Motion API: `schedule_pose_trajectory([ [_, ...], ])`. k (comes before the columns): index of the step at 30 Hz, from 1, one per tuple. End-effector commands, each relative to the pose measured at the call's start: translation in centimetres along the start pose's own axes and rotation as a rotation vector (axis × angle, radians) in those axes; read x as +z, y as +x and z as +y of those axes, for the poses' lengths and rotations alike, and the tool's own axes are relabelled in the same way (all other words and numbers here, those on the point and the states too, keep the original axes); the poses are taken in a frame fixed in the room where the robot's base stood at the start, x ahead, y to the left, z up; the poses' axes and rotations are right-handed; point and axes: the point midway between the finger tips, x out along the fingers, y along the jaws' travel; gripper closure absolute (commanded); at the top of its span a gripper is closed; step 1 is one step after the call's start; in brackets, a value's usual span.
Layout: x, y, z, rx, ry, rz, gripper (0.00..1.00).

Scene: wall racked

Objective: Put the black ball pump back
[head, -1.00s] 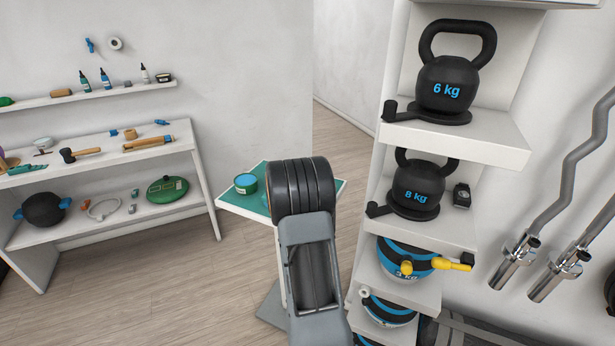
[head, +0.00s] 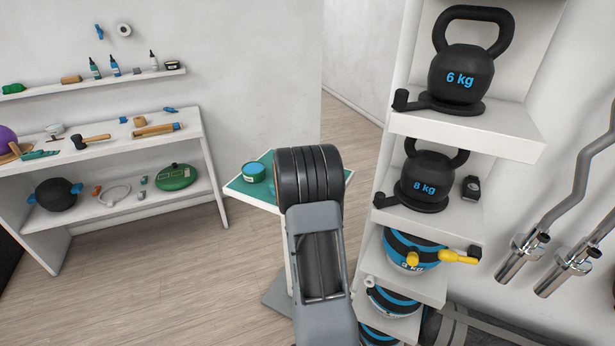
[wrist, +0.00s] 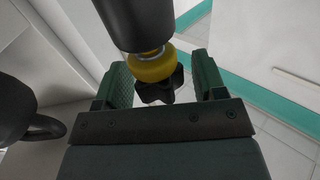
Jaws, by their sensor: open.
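In the wrist view my gripper (wrist: 163,82) is open, with its two green fingers apart. A black cylinder (wrist: 137,22) with a metal neck, a yellow collar (wrist: 151,66) and a black lobed knob comes in from the top, and its knob end shows between the fingers. It looks like the black ball pump, but only part of it is in view. I cannot tell whether the fingers touch it. In the head view my arm hides the gripper, and I cannot make out the pump there.
A small table with a green top (head: 240,187) and a green tin (head: 253,172) stands behind my arm.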

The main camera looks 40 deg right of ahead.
Motion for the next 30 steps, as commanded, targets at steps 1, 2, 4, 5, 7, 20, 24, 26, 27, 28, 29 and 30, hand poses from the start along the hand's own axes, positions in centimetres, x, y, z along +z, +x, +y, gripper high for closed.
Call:
schedule_pose_trajectory([
  [1,0.2,-0.9,-0.1,-0.003,0.0,0.0,0.36],
  [2,0.2,-1.5,-0.1,-0.004,0.0,0.001,0.36],
  [4,0.3,-3.0,-0.1,-0.004,0.0,0.0,0.36],
  [5,0.3,-3.6,-0.1,-0.004,0.0,0.001,0.36],
  [7,0.3,-5.0,-0.1,-0.004,0.0,0.0,0.36],
  [20,0.2,-10.7,-0.1,-0.002,0.0,0.0,0.36],
  [24,0.1,-11.3,-0.2,-0.011,0.002,-0.005,0.36],
  [26,-0.1,-11.6,-0.9,-0.043,0.011,-0.022,0.36],
  [27,-0.3,-12.0,-1.7,-0.083,0.021,-0.042,0.36],
  [28,-0.4,-12.5,-2.5,-0.122,0.029,-0.064,0.36],
  [29,-0.6,-13.0,-3.4,-0.17,0.038,-0.089,0.36],
  [30,-0.9,-14.1,-4.8,-0.246,0.049,-0.132,0.36],
])
